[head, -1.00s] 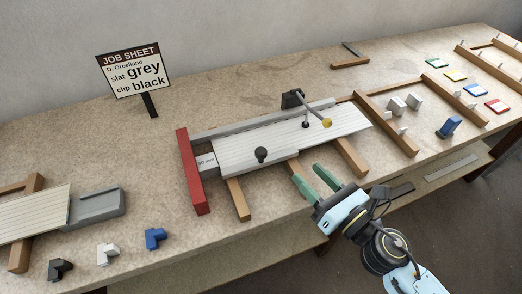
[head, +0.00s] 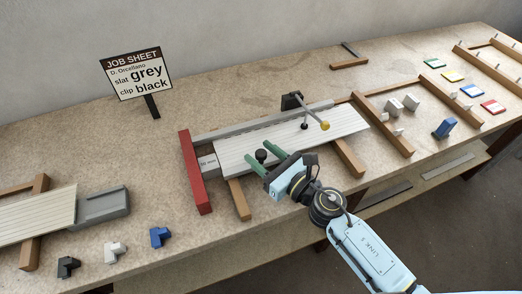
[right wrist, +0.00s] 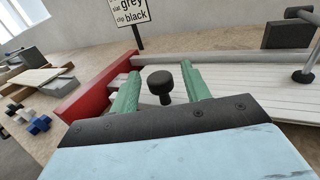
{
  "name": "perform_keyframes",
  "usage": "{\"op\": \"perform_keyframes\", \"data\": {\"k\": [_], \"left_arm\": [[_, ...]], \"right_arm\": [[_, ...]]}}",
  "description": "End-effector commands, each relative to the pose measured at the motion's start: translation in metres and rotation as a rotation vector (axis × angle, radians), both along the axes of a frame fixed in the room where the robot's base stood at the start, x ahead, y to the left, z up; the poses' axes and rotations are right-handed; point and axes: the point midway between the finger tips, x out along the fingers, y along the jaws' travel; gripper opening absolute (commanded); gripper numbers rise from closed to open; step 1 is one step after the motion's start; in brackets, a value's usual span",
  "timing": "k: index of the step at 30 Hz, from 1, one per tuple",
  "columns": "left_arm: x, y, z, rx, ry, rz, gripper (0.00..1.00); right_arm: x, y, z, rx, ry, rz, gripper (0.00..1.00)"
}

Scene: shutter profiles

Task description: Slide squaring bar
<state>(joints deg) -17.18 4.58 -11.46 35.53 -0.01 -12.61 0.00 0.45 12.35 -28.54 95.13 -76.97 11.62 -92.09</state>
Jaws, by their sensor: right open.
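A red bar (head: 195,172) stands across the left end of the fixture. A grey block (head: 209,163) with a printed mm label lies between it and the pale ribbed slats (head: 318,136). A black round knob (head: 261,156) stands up near the slats' left end; it also shows in the right wrist view (right wrist: 160,82). My right gripper (head: 262,157) is open, its green fingers one on each side of the knob. In the right wrist view (right wrist: 161,68) a gap shows between each finger and the knob. My left gripper is out of view.
A clamp post (head: 292,101) with a rod and yellow tip rises behind the slats. A job sheet sign (head: 136,73) reads slat grey, clip black. Black (head: 68,266), white (head: 115,252) and blue (head: 159,237) clips lie at the front left. Wooden frames stand at the right.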

Motion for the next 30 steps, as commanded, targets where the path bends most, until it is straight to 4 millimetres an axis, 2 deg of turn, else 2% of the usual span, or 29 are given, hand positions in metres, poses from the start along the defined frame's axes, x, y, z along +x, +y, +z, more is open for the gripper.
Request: {"op": "perform_keyframes", "data": {"k": [12, 22, 23, 30], "left_arm": [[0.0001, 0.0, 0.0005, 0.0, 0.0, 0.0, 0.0], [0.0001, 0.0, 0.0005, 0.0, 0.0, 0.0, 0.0], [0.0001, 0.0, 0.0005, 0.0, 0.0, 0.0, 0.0], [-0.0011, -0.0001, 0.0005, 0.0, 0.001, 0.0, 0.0]], "right_arm": [[0.006, 0.0054, 0.0001, 0.0, 0.0, 0.0, 0.46], [0.0058, 0.0052, 0.0001, 0.001, 0.001, 0.0, 0.02], [0.0059, 0.0051, 0.0001, 0.001, 0.001, 0.0, 0.0], [-0.0009, 0.0078, -0.0006, 0.0, 0.001, 0.012, 0.0]]}}
